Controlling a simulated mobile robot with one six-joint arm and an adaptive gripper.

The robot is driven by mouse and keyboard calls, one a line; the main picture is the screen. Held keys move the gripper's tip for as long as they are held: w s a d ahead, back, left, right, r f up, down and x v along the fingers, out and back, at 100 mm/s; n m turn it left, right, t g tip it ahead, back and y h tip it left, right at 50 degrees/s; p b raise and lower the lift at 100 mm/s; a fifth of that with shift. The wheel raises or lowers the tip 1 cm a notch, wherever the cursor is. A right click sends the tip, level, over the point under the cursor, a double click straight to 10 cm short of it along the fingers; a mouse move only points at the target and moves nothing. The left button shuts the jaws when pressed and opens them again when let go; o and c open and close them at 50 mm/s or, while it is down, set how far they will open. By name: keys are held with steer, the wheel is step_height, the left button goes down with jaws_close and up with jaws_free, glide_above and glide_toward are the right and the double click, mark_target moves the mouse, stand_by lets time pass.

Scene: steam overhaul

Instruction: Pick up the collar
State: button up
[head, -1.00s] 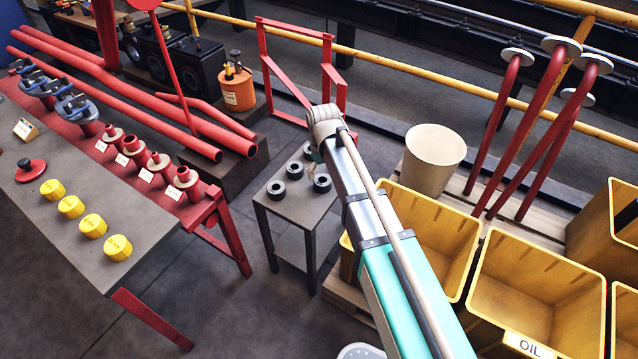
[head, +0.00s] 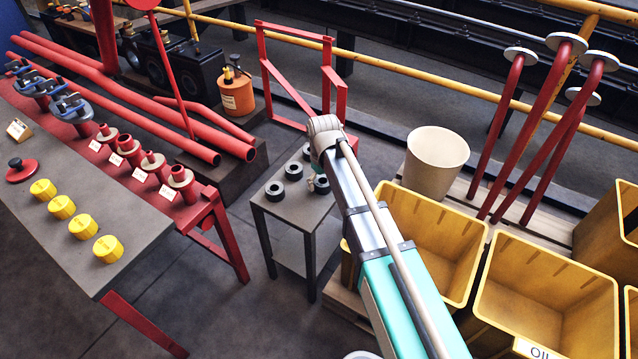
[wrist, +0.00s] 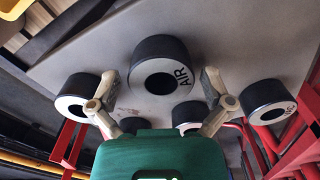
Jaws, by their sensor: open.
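Several black ring-shaped collars with pale faces stand on a small grey table (head: 292,215). In the wrist view, one collar marked AIR (wrist: 160,48) is at the centre, between and just beyond the fingertips of my gripper (wrist: 161,84). My gripper is open and empty, and its two fingers are apart from that collar. Other collars show at left (wrist: 76,98) and right (wrist: 268,100), and two more are partly hidden behind my gripper's body. In the head view, collars show at the front (head: 274,190) and behind it (head: 294,170); my gripper is mostly hidden by my arm.
A long bench (head: 135,225) at left carries yellow caps (head: 61,207), red flanged fittings (head: 128,148) and blue-grey valves (head: 72,108). Yellow bins (head: 545,290) and a cream bucket (head: 436,160) stand at right. A red frame (head: 296,80) stands behind the small table.

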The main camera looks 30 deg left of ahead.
steer(key=c, duration=1.2)
steer(key=shift+r, duration=0.15)
step_height(320, 180, up, 3)
steer(key=p, duration=0.3)
steer(key=shift+s+d+r+p, duration=0.6)
steer(key=shift+d+r+p, duration=1.05)
steer(key=shift+d, duration=0.6)
steer(key=shift+s+d+r+p, duration=0.6)
steer(key=shift+d+r+p, duration=1.05)
steer(key=shift+d, duration=0.65)
steer(key=shift+s+d+r+p, duration=0.6)
steer(key=shift+d+r+p, duration=1.05)
steer(key=shift+d, duration=0.6)
steer(key=shift+f, duration=0.1)
